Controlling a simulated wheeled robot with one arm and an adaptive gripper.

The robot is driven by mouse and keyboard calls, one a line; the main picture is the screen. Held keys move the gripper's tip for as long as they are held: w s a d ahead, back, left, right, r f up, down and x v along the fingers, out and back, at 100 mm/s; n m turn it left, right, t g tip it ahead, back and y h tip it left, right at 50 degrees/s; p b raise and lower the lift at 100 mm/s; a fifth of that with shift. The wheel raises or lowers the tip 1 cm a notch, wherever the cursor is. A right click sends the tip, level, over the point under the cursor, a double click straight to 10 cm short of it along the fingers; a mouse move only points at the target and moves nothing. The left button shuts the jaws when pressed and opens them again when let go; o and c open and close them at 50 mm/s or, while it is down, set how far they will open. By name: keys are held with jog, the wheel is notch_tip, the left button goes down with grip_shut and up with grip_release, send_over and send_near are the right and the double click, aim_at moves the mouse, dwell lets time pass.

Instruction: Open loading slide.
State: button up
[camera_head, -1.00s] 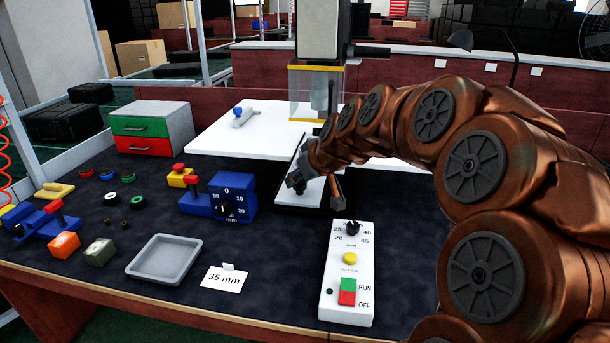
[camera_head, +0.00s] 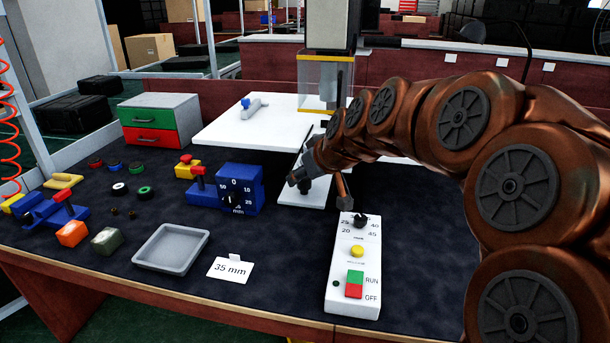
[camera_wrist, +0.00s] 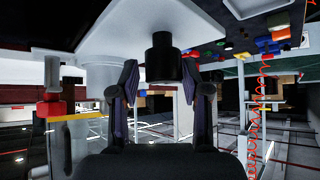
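The machine (camera_head: 332,25) stands at the back, with a clear yellow-edged guard (camera_head: 312,88) around its tool. A narrow white plate (camera_head: 303,197) with a dark edge, apparently the loading slide, projects from its white base toward the front. My gripper (camera_head: 320,188) is low over this plate, fingers apart. In the wrist view, my gripper (camera_wrist: 160,72) is open. A black cylindrical knob (camera_wrist: 163,60) under a white surface shows between or just beyond the fingertips. I cannot tell whether either finger touches it. My arm hides part of the base and the slide in the head view.
A white control box (camera_head: 352,290) with dial and buttons stands in front of my gripper.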

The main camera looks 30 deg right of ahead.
jog(key=shift+o, duration=0.7)
jog(key=v, duration=1.2)
jog(key=shift+a, duration=0.1)
